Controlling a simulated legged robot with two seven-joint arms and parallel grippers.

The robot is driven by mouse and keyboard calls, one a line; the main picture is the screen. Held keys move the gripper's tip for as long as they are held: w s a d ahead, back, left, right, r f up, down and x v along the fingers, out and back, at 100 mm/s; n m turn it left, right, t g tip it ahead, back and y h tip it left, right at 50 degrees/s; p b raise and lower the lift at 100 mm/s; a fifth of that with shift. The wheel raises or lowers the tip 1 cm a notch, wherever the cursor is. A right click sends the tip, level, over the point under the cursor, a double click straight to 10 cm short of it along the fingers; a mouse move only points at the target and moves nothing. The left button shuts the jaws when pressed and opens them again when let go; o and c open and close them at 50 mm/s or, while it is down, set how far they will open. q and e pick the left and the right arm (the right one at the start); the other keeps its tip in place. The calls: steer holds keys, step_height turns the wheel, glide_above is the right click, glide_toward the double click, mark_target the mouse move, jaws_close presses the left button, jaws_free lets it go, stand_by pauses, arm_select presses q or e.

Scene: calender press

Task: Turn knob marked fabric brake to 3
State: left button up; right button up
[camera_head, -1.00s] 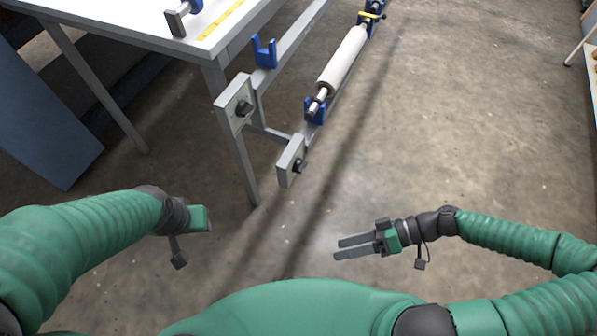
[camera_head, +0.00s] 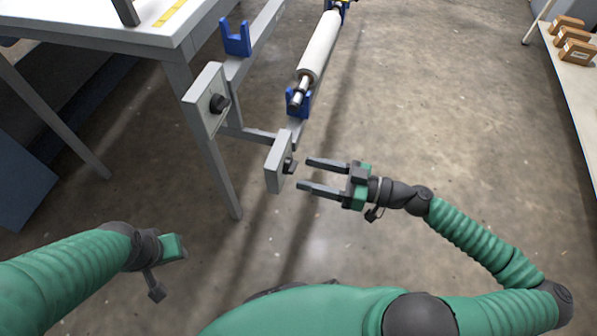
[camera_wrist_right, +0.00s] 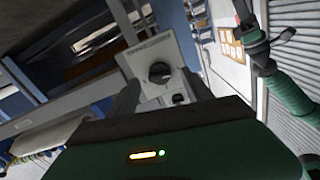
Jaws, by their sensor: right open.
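Two grey control plates carry black knobs. The upper knob (camera_head: 218,103) is on the larger plate (camera_head: 203,92) by the table leg. The lower knob (camera_head: 291,167) is on the smaller plate (camera_head: 278,165) at the end of the lower rail. My right gripper (camera_head: 308,174) is open and empty, its fingers just right of the lower knob, apparently not touching it. In the right wrist view a black knob (camera_wrist_right: 159,73) on a grey plate shows between the fingers; markings are too small to read. My left gripper (camera_head: 172,247) is at lower left, its fingers hidden.
A white roller (camera_head: 318,46) lies in blue brackets (camera_head: 298,101) behind the lower plate. A white-topped table (camera_head: 90,22) stands at upper left. A shelf with brown boxes (camera_head: 575,48) is at upper right. The floor right of the plates is clear.

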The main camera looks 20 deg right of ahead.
mark_target(290, 167)
arm_select(q)
steer(key=shift+d+f, duration=0.25)
steer(key=shift+d, duration=0.05)
arm_select(e)
steer(key=x, duration=0.3)
steer(key=shift+w, duration=0.15)
jaws_close()
arm_select(q)
steer(key=shift+a, duration=0.1)
steer(key=shift+r, duration=0.15)
